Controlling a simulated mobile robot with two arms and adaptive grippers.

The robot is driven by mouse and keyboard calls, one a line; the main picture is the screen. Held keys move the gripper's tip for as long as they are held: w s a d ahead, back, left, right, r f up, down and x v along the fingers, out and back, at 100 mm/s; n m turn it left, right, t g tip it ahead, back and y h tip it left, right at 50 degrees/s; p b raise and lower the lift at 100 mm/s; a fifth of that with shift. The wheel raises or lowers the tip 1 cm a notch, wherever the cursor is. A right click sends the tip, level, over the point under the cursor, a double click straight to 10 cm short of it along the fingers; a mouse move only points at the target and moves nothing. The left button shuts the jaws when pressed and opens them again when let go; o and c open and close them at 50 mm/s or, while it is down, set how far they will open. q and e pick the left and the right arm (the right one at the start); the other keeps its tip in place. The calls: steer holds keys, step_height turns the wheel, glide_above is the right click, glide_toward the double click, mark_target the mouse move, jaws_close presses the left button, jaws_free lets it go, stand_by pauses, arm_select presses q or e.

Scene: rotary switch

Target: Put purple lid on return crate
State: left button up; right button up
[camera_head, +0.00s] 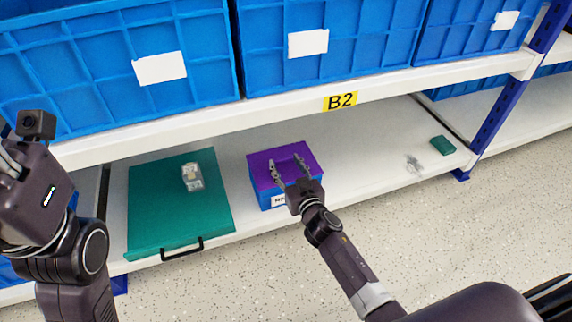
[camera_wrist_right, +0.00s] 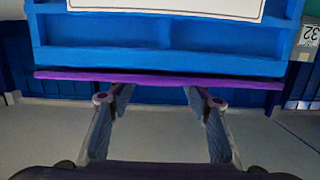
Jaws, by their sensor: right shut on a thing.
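The purple lid (camera_head: 258,166) lies over the small blue return crate (camera_head: 263,197) on the lower shelf, and looks roughly level. The crate's white label shows partly at its front. My right gripper (camera_head: 287,160) reaches over the lid from the front, its two fingers set apart and shut on the lid. In the right wrist view the lid is a thin purple strip (camera_wrist_right: 160,79) along the blue crate wall (camera_wrist_right: 160,35), with the fingers (camera_wrist_right: 158,95) at it. Whether the lid is fully seated is unclear.
A clear item (camera_head: 413,162) and a green block (camera_head: 443,145) lie at right. The upper shelf edge (camera_head: 230,112) overhangs behind.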

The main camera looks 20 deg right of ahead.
steer(key=shift+f, duration=0.15)
stand_by(0.6)
steer(key=o, duration=1.3)
steer(key=shift+s, duration=0.1)
steer(key=s+r, duration=0.2)
steer(key=s, duration=0.9)
steer(key=shift+s+d, duration=0.2)
steer(key=shift+s, duration=0.15)
